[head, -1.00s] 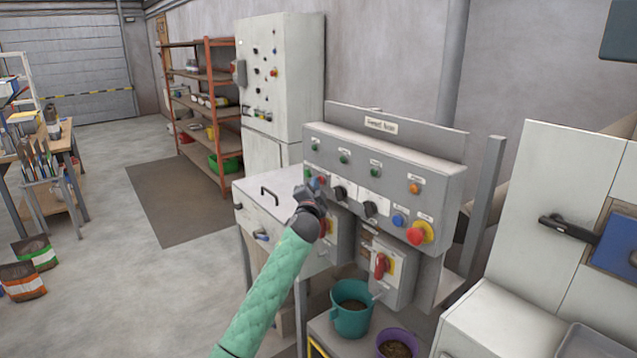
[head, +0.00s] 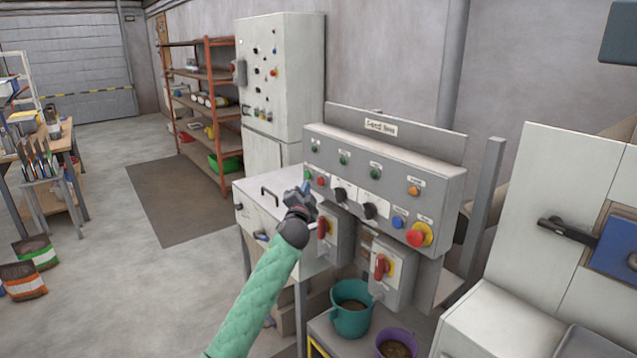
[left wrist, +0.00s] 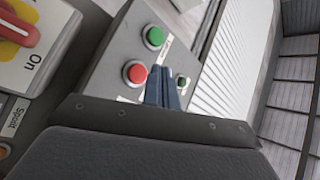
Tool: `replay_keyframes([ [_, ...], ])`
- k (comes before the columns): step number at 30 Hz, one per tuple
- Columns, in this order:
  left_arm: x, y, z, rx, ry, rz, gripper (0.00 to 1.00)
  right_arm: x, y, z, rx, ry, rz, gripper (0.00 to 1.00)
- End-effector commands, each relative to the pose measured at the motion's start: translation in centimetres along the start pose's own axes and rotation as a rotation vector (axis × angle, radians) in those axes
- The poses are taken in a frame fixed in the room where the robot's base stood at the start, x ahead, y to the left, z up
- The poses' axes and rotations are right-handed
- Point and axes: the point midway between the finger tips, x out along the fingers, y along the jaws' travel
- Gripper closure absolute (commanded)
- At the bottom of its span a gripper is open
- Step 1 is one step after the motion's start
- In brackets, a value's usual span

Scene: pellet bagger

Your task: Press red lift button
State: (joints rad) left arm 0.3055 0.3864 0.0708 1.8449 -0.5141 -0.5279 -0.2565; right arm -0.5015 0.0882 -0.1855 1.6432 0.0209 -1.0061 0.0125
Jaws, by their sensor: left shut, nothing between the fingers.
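The grey control panel (head: 400,187) stands at the middle right of the head view. A small red button (head: 320,181) sits at its lower left, beside a green button (head: 308,175). My left gripper (head: 306,187) is shut and empty, just in front of the panel's lower left corner. My right gripper is not in view.
A red emergency knob (head: 416,237) on yellow sits at the panel's lower right. Red rotary switches (head: 381,266) on grey boxes hang below the panel. A teal bucket (head: 351,308) and a purple bucket (head: 397,346) stand underneath. A metal cabinet (head: 285,90) stands behind.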

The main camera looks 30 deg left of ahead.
Motion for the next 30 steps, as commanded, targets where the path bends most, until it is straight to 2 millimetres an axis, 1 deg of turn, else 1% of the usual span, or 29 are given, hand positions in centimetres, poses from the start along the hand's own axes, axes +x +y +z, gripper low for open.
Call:
replay_keyframes([
  [9, -1.8, -1.4, 1.3, 0.001, 0.000, -0.001, 1.00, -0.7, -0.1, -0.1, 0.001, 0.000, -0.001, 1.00],
  [15, -2.7, -2.0, 1.9, 0.000, 0.000, 0.000, 1.00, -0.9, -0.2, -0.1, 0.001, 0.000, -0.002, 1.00],
  [30, -2.8, -2.1, 2.0, 0.000, 0.000, 0.000, 1.00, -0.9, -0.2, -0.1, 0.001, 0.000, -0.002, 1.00],
])
